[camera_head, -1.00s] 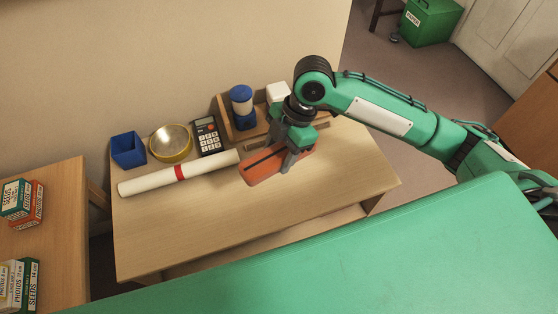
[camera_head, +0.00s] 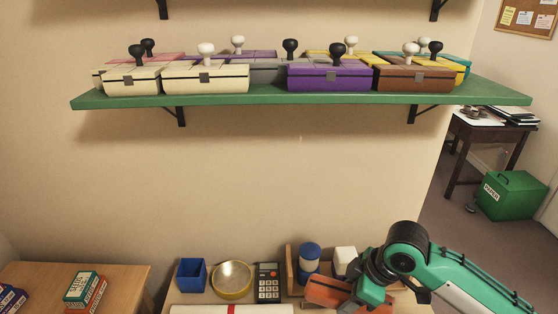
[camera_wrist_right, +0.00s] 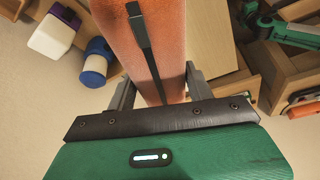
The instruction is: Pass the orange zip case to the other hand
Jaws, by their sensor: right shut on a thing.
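The orange zip case (camera_head: 327,292) is in my right gripper (camera_head: 355,299), low in the head view above the desk. In the right wrist view the case (camera_wrist_right: 137,50), with a dark zip strip and pull along it, runs up between the two fingers of the right gripper (camera_wrist_right: 160,90). The fingers are shut on it. My left gripper does not show in the head view.
A blue box (camera_head: 191,275), a brass bowl (camera_head: 232,280), a calculator (camera_head: 269,283) and a blue-and-white jar (camera_head: 309,258) stand on the desk. A white roll (camera_head: 245,309) lies in front. A green shelf (camera_head: 300,99) holds several cases and stamps above.

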